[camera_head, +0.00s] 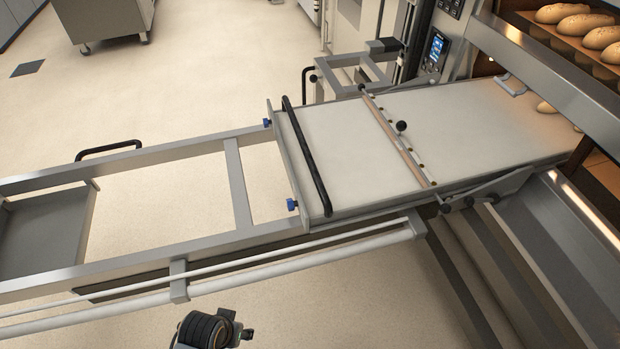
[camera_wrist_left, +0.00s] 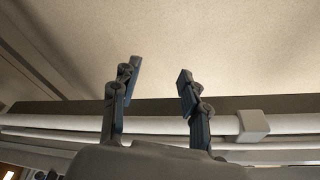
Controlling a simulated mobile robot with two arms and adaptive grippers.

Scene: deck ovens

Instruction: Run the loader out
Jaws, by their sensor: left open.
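The loader (camera_head: 345,140) is a pale flat belt bed on a long metal frame, with a black bar handle (camera_head: 306,155) across its left end. Its right end reaches the oven opening at the far right. A wooden-looking cross strip with a black knob (camera_head: 401,126) lies over the bed. A dark gripper part, apparently my left (camera_head: 243,334), shows at the bottom edge, below the frame's front rail and apart from the handle. In the left wrist view my left gripper (camera_wrist_left: 158,75) is open and empty, with the rail behind its fingers. My right gripper is not seen.
Bread loaves (camera_head: 573,23) lie in the upper oven deck, with more at the loader's right end. A white rail (camera_head: 300,262) runs along the frame's front; it also shows in the left wrist view (camera_wrist_left: 60,124).

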